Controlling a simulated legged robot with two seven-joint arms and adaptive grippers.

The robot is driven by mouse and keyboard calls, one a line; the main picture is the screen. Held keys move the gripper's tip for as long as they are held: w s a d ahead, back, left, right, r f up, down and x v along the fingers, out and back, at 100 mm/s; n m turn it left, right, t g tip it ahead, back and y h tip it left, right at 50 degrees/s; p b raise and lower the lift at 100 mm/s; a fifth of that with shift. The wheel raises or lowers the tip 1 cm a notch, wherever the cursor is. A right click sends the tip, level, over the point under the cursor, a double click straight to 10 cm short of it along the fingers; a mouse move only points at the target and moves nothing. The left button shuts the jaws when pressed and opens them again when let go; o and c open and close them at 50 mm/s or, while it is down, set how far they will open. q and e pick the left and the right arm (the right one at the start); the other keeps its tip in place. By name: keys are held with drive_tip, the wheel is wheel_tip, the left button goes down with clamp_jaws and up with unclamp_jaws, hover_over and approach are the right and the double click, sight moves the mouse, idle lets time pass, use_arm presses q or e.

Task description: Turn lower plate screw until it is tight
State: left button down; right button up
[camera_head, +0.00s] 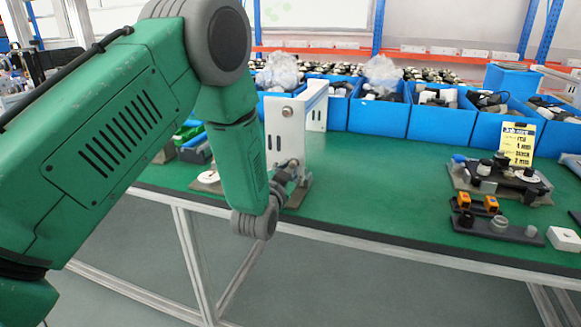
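A white upright plate fixture (284,138) stands on the green table on a flat brownish base. A round grey screw head (287,112) shows near the top of the plate, with slots below it. My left arm reaches in from the left across the plate's left side. My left gripper (290,172) is at the lower part of the plate, small and dark against it. The gripper covers the place of the lower screw, so I cannot see that screw or whether the fingers are closed on it. My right gripper is out of view.
Blue bins (380,116) filled with parts line the back of the table. At the right are a fixture with dark knobs (500,176), a yellow sign (517,144), a dark block with orange pieces (492,228) and a white block (563,239). The table middle is clear.

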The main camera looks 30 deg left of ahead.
use_arm(q)
drive_tip(key=n, duration=0.5)
drive_tip(key=shift+b, duration=0.4)
drive_tip(key=n, duration=0.3)
drive_tip(key=shift+d+f+n+b, duration=0.1)
drive_tip(key=shift+d+n+b, duration=0.1)
drive_tip(key=shift+n+b, duration=0.2)
drive_tip(key=shift+n, duration=0.5)
drive_tip(key=c, duration=1.6)
unclamp_jaws()
drive_tip(key=shift+d, duration=0.1)
drive_tip(key=shift+o, duration=0.2)
